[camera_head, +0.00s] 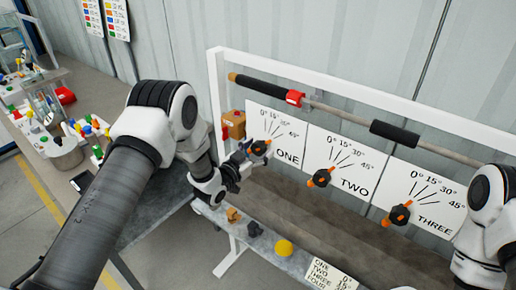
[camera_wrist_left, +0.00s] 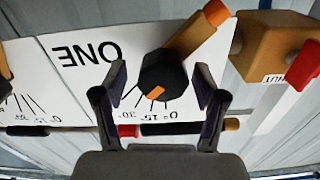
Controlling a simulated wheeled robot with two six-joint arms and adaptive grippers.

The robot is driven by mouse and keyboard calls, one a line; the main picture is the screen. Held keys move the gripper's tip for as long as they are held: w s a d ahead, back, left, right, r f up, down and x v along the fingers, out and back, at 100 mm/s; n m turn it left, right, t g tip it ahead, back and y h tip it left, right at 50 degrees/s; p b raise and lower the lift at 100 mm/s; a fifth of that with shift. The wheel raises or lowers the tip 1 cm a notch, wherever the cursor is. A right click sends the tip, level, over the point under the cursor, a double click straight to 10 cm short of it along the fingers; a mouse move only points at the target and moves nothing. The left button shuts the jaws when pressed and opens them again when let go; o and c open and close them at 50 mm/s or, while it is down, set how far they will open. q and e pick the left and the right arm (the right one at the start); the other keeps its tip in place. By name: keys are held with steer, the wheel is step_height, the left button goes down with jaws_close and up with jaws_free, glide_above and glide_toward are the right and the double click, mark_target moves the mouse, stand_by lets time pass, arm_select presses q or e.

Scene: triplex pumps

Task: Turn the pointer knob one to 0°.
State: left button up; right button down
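Pointer knob one (camera_head: 260,148) is a black hub with an orange bar on the panel marked ONE (camera_head: 285,130). My left gripper (camera_head: 245,153) is at this knob and partly overlaps it in the head view. In the left wrist view, where the panel looks upside down, the open fingers (camera_wrist_left: 160,90) stand on both sides of the knob's hub (camera_wrist_left: 163,76), with small gaps visible. The orange bar reaches to the upper right. A small orange mark faces down-left toward the scale; its exact angle is unclear. My right arm shows at the right edge, its gripper out of view.
Knob two (camera_head: 320,178) and knob three (camera_head: 398,214) are to the right on their own panels. An orange box with a red handle (camera_head: 235,124) sits beside panel one. A pipe (camera_head: 345,115) runs above. A yellow dome (camera_head: 284,247) is on the lower ledge.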

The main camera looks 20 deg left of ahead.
arm_select(q)
steer(key=shift+w+a+f, duration=0.1)
steer(key=shift+a, duration=0.05)
jaws_close()
steer(key=shift+f+n+b, duration=0.2)
steer(key=shift+n+b, duration=0.75)
steer(key=shift+n, duration=0.15)
steer(key=shift+n+b, duration=0.85)
steer(key=shift+n, duration=0.35)
steer(key=shift+r+n+b, duration=0.1)
steer(key=shift+n+b, duration=1)
steer(key=shift+n, duration=1.2)
